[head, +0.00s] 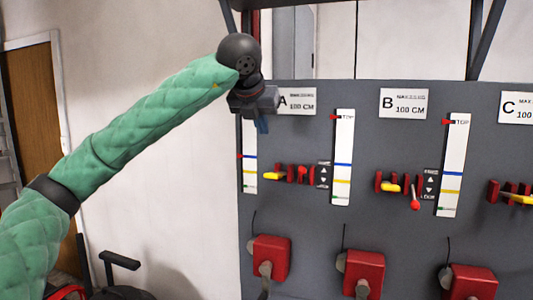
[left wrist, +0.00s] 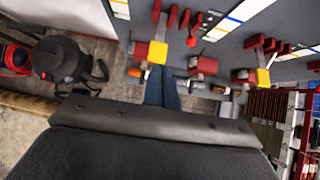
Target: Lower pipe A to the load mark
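The label A (head: 297,101) is on the grey panel (head: 400,240), partly covered by my left gripper (head: 262,124). To its right a white gauge strip (head: 343,140) has a red pointer near TOP and blue, yellow and green lines below. Under the label are red brackets, a yellow handle (head: 272,176) and a red-knobbed lever (head: 303,171). My left gripper is in front of the panel, above this lever set. In the left wrist view its dark blue fingers (left wrist: 163,88) lie close together with nothing seen between them. Pipe A itself cannot be made out. My right gripper is out of view.
Lever set B (head: 390,187) and its gauge (head: 453,165) are to the right, then C at the edge. Another gauge (head: 249,172) is at the panel's left, its red pointer near the blue line. Red boxes (head: 271,256) protrude below. A black vacuum-like machine (left wrist: 65,58) stands left.

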